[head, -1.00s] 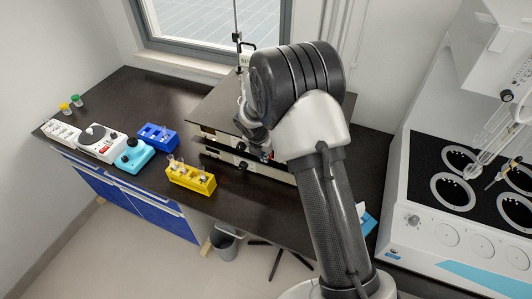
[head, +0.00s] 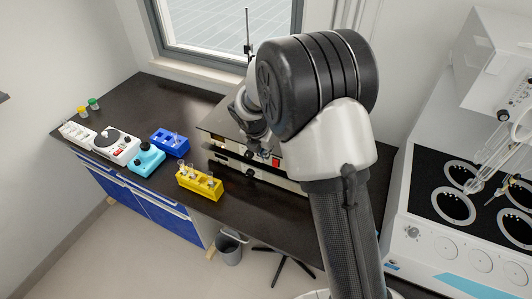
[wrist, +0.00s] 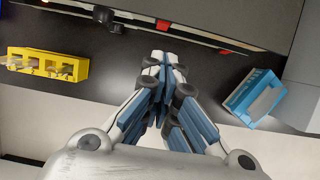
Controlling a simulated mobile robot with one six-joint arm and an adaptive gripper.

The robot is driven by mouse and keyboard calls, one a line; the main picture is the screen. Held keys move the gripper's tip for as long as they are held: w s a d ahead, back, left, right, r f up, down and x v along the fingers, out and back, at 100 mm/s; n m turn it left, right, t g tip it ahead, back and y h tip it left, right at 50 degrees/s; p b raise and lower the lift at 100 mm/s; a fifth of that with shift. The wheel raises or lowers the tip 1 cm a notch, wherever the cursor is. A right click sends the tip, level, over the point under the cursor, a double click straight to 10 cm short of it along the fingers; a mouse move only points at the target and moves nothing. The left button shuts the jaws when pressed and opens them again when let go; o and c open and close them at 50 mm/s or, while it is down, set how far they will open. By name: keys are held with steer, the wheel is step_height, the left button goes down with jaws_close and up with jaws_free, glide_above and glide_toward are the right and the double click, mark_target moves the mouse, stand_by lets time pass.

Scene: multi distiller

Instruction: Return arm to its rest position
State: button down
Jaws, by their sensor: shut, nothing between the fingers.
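My gripper (wrist: 166,62) shows in the wrist view with its fingertips together and nothing between them. It hangs over the dark bench, just in front of the stacked instrument boxes. In the head view my arm is folded and hides the gripper's tips. The yellow rack (wrist: 70,67) is to the left of the gripper in the wrist view, apart from it. A blue and white box (wrist: 254,97) is to the right.
The yellow rack (head: 199,183), blue rack (head: 169,141), cyan device (head: 147,158) and white device (head: 116,146) stand on the bench at left. The instrument boxes (head: 232,152) are behind my arm. A white multi-position distiller (head: 470,240) stands at right.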

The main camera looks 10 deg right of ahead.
stand_by(0.3)
steer(key=s+d+r+m+b, duration=0.4)
steer(key=s+r+m+b, duration=0.1)
steer(key=s+r+m, duration=0.9)
steer(key=s+a+f+m+t+y+b, duration=0.1)
steer(key=s+f+m+y+b, duration=0.1)
steer(key=s+m, duration=1.2)
steer(key=s+f+b, duration=0.1)
steer(key=s+b, duration=0.1)
steer(key=s, duration=0.4)
steer(key=shift+s+m, duration=0.4)
steer(key=shift+a, duration=0.1)
